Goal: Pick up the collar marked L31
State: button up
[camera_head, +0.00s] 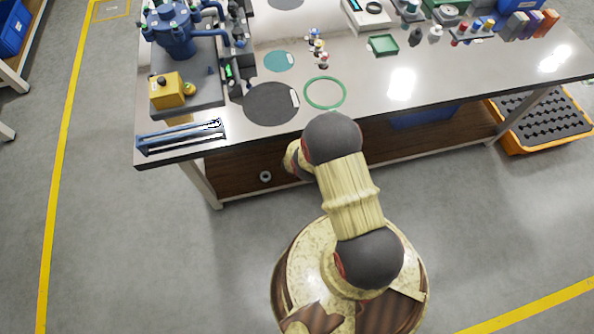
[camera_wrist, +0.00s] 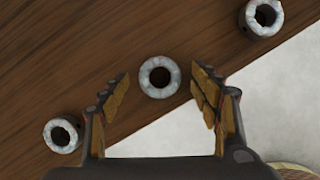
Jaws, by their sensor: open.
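Three grey ring-shaped collars lie in the wrist view on a brown wooden surface. One collar (camera_wrist: 159,77) sits between the fingertips of my gripper (camera_wrist: 158,84), with a gap on each side. A second collar (camera_wrist: 62,135) is at the lower left, outside the left finger. A third collar (camera_wrist: 262,17) is at the upper right. I can read no L31 mark on any of them. My gripper is open and empty. In the head view one collar (camera_head: 265,176) shows on the lower wooden shelf; my arm and the bench hide the gripper there.
The wooden shelf (camera_head: 235,182) lies under the grey bench top (camera_head: 225,135), whose front edge overhangs it. A pale floor (camera_wrist: 290,95) shows past the shelf edge. A blue rack (camera_head: 180,134) and a green ring (camera_head: 325,93) are on the bench. An orange crate (camera_head: 515,147) stands right.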

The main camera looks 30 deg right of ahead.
jog(key=shift+d+f, duration=0.1)
jog(key=shift+f, duration=0.05)
jog(key=shift+c, duration=0.5)
jog(key=c, duration=1.4)
